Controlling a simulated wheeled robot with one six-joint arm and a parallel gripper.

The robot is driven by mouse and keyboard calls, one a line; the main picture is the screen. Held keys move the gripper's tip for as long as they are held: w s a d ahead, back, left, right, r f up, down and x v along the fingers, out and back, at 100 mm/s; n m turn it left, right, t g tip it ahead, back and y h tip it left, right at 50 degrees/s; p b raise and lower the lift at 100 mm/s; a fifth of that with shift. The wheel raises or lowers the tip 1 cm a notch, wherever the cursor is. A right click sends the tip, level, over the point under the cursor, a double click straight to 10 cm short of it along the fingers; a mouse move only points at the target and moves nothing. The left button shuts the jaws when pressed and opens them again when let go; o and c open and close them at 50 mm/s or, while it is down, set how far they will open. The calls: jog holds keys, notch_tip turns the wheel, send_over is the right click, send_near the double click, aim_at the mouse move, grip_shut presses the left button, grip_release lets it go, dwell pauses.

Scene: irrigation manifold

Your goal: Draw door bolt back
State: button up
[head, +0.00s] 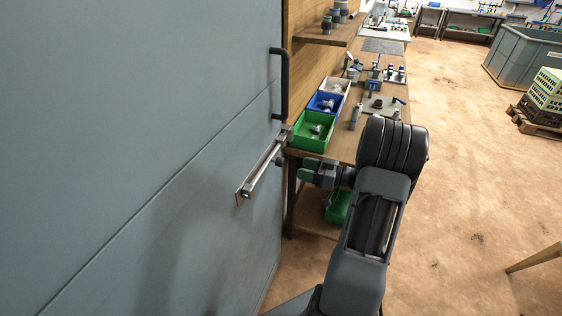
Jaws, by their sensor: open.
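The door bolt (262,170) is a long pale metal bar on the grey door (140,160). It runs slantwise from a brownish plate at its near lower end to the door's edge by the workbench. A small dark knob (279,161) shows at its right side. My gripper (307,172), with greenish fingers, is open just right of the bolt and knob, in front of the bench edge. It appears apart from the bolt, but the exact gap cannot be told. The fingers are small and partly merge with the dark background.
A black door handle (284,83) stands above the bolt. The wooden workbench (343,148) behind my gripper carries a green bin (314,144), a blue bin (325,104), a pale bin and pipe fittings. Another green bin (338,208) sits below. Open floor (460,200) lies to the right.

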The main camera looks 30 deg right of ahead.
aim_at(282, 163)
jog(key=p+x, duration=0.1)
jog(key=x, duration=0.7)
jog(key=shift+w+a+p, duration=0.15)
jog(key=shift+w+p, duration=0.05)
jog(key=shift+p, duration=0.1)
jog(key=shift+c, duration=0.2)
grip_shut()
